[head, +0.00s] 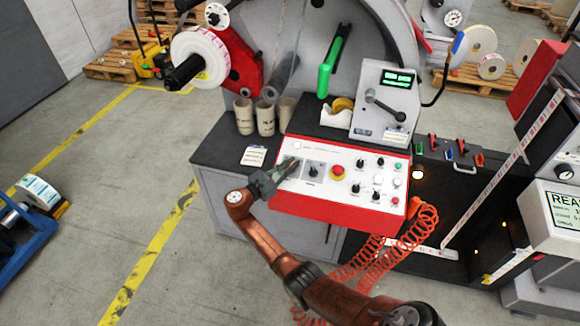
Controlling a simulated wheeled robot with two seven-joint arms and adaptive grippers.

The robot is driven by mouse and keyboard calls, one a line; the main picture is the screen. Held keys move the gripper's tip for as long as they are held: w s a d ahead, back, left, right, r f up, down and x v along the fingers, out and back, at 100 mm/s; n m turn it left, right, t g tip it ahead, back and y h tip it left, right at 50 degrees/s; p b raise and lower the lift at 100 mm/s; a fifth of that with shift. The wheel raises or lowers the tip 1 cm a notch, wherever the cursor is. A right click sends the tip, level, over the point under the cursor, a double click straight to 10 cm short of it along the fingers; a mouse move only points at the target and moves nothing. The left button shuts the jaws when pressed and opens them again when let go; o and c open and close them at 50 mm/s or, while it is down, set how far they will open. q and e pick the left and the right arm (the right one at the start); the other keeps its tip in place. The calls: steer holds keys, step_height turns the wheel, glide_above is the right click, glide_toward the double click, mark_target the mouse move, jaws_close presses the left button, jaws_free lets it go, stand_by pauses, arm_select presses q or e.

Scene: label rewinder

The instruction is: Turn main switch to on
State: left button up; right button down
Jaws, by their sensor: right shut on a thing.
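The control panel (325,156) has a white face in a red frame and sits at the front of the rewinder bench. My right gripper (287,168) reaches its left end from below. Its fingers are shut on a small part over the leftmost grey plate, which I take to be the main switch. The fingers hide the switch, so its position cannot be read. Right of it is a grey plate with a black knob (313,171). A red emergency stop button (338,171) is further right. My left gripper is not in view.
Several small knobs and buttons fill the panel's right side. A coiled orange hose (385,250) hangs below it. Beige cups (265,118) and a grey box with a green display (387,105) stand behind. The floor at left is open up to a blue cart (28,245).

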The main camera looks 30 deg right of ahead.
stand_by(0.4)
steer(key=c, duration=2)
jaws_free()
steer(key=shift+a, duration=0.25)
steer(key=a, duration=0.3)
steer(key=s+a, duration=0.1)
steer(key=a, duration=0.3)
steer(key=s+a, duration=0.1)
steer(key=a, duration=0.3)
steer(key=shift+s+a, duration=0.1)
steer(key=shift+a, duration=0.05)
steer(key=shift+s, duration=0.1)
